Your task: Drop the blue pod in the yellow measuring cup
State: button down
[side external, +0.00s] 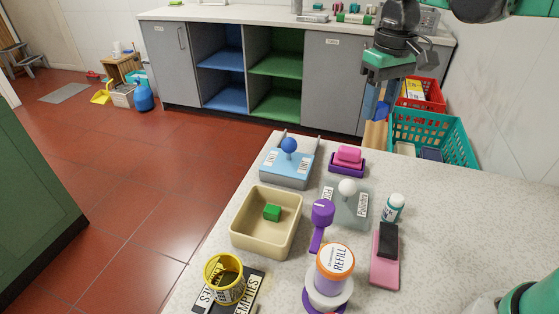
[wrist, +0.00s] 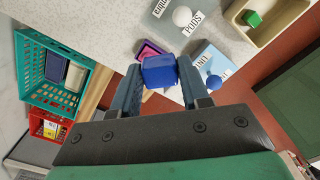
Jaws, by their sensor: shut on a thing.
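My gripper (wrist: 160,80) is shut on the blue pod (wrist: 160,70), a small block held between the two fingertips in the wrist view. In the side view my gripper (side external: 380,108) is raised at the back right, over the far edge of the counter near the baskets; the pod is hard to make out there. The yellow measuring cup (side external: 213,267) stands at the front left of the counter on a dark mat (side external: 249,292) lettered EMPTIES. The cup is well away from my gripper and does not show in the wrist view.
A beige bin (side external: 240,238) holds a green cube (side external: 272,212). Behind are a light-blue box with a blue knob (side external: 289,145) and a pink block (side external: 348,155). A white knob (side external: 347,187), purple scoop (side external: 322,211), REFILL jar (side external: 334,272) and small bottle (side external: 394,208) stand nearby.

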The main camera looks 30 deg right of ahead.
jog(key=a+n, duration=0.2)
jog(key=a, duration=0.6)
jog(key=n, duration=0.7)
send_over(219, 257)
jog(key=s, duration=0.2)
notch_tip(219, 257, down, 4)
jog(key=r, duration=0.1)
jog(key=shift+s+f, duration=0.1)
jog(key=shift+f, duration=4.05)
jog(key=shift+c, duration=1.7)
grip_release()
